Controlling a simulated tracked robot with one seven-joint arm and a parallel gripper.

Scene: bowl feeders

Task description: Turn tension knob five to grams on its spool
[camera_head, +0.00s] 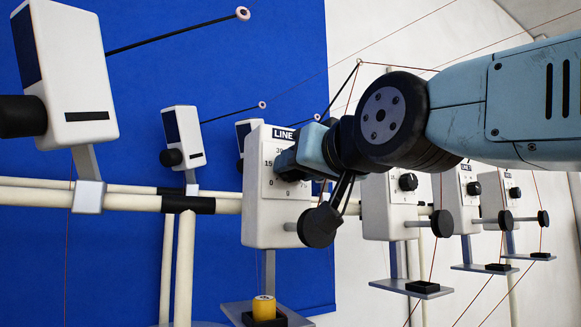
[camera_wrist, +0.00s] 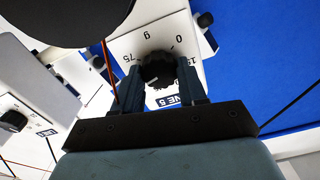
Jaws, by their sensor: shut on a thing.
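The tension knob (camera_wrist: 158,70) of line five is a dark ribbed knob on a white box (camera_head: 260,225) with a dial plate. My gripper (camera_wrist: 158,74) is shut on this knob, one finger on each side. In the wrist view the dial shows 75, g and 0, and a label partly hidden by my finger reads "NE 5". A small light mark shows on the knob; its exact reading is unclear. In the head view my gripper (camera_head: 290,165) hides the knob. A yellow spool (camera_head: 264,307) sits on a dark holder below the box.
Similar white boxes with black knobs (camera_head: 408,182) stand in a row to the right. White tension units (camera_head: 184,138) with thin rods stand at the left on a pale rail (camera_head: 130,202). A black disc (camera_head: 318,226) sticks out near my wrist, and thin threads cross the space.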

